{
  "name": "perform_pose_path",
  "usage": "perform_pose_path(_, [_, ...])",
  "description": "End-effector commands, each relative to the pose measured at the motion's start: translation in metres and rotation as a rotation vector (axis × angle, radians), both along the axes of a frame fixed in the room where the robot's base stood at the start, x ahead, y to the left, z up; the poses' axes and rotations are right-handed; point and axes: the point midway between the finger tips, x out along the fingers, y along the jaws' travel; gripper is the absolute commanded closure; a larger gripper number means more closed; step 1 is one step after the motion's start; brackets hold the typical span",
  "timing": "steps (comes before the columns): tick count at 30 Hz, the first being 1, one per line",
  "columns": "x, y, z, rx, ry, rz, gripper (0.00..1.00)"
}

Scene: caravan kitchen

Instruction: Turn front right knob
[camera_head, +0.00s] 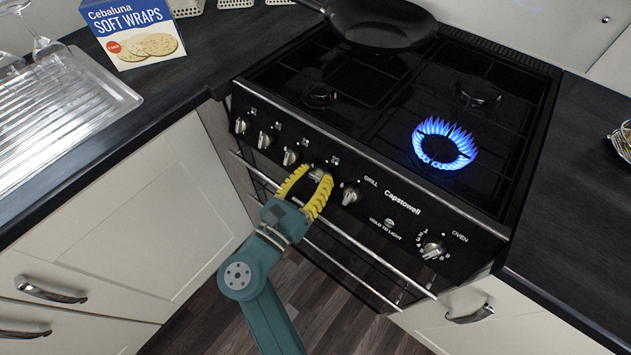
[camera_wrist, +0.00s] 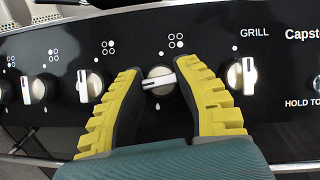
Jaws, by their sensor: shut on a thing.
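The stove's control panel has a row of silver knobs. The knob left of the GRILL knob, the front right knob (camera_head: 320,174), has its grip bar lying nearly sideways; it also shows in the wrist view (camera_wrist: 158,81). My gripper (camera_head: 306,178) has its yellow ribbed fingers around this knob and is shut on it; the fingers also show in the wrist view (camera_wrist: 158,74). The front right burner (camera_head: 443,145) burns with a blue ring of flame. The fingers hide part of the knob in the head view.
The GRILL knob (camera_head: 351,194) is close on the right, another knob (camera_head: 291,157) on the left. A metal rail (camera_head: 340,230) runs below the panel. A black wok (camera_head: 382,25) sits on the back left burner. The oven knob (camera_head: 433,247) is farther right.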

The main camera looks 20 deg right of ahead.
Motion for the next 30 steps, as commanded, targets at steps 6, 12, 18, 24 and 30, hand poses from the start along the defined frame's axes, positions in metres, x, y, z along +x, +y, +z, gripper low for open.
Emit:
perform_pose_path(6, [0.0012,0.0002,-0.0035,0.085,-0.166,-0.087,1.00])
perform_pose_path(12, [0.0014,0.0003,-0.0030,0.164,-0.318,-0.168,1.00])
perform_pose_path(18, [0.0017,0.0002,-0.0019,0.243,-0.473,-0.248,1.00])
perform_pose_path(24, [0.0016,-0.0001,-0.0015,0.321,-0.625,-0.331,1.00])
perform_pose_path(30, [0.0016,-0.0001,-0.0005,0.398,-0.778,-0.410,1.00])
